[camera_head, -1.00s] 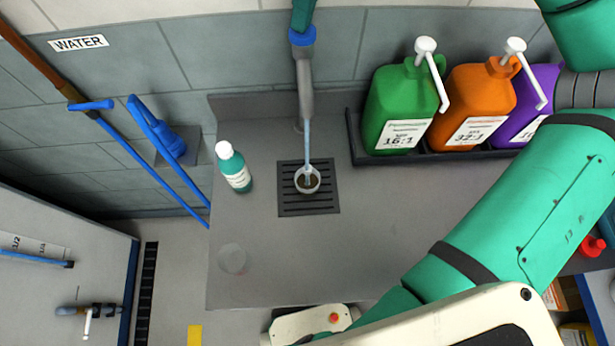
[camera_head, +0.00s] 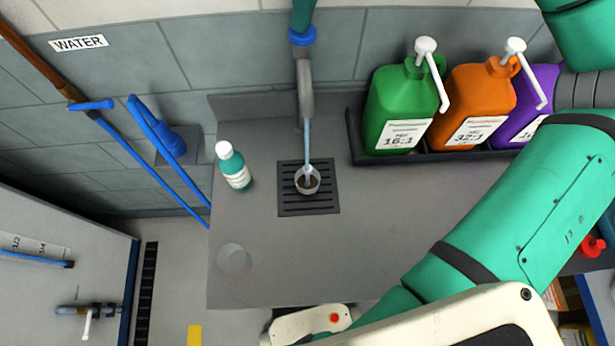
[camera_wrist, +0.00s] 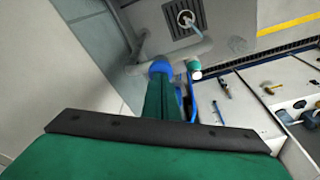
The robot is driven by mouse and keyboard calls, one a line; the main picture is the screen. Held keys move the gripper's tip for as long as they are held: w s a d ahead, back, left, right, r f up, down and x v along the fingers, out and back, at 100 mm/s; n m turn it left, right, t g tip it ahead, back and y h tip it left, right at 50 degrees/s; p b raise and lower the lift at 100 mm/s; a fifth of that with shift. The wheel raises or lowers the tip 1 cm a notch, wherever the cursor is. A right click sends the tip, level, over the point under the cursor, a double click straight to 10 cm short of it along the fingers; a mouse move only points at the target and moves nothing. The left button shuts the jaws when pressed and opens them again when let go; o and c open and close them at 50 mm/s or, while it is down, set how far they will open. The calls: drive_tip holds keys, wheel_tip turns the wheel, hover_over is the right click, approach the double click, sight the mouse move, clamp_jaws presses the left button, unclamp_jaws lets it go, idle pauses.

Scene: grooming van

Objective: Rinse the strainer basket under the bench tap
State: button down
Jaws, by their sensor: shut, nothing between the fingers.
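The strainer basket (camera_head: 299,188) is a small pale cup with something dark brown inside. It sits on the black drain grate (camera_head: 324,205) in the bench. The grey bench tap (camera_head: 305,95) stands over it, and a thin stream of water falls from it into the basket. In the wrist view the basket (camera_wrist: 181,20) shows as a small ring on the grate. My gripper (camera_head: 303,20) reaches in from the top edge with its teal fingers shut, at the tap's blue cap (camera_head: 302,39). It also shows in the wrist view (camera_wrist: 162,85). Whether it touches the cap is hard to tell.
A teal bottle with a white cap (camera_head: 236,176) stands left of the grate. Green (camera_head: 388,100), orange (camera_head: 478,88) and purple pump jugs stand in a dark tray at the right. A faint round mark (camera_head: 233,259) lies front left. The bench front is clear.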

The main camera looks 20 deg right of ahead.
idle(0.3)
wheel_tip(320, 180, up, 7)
idle(0.5)
idle(0.8)
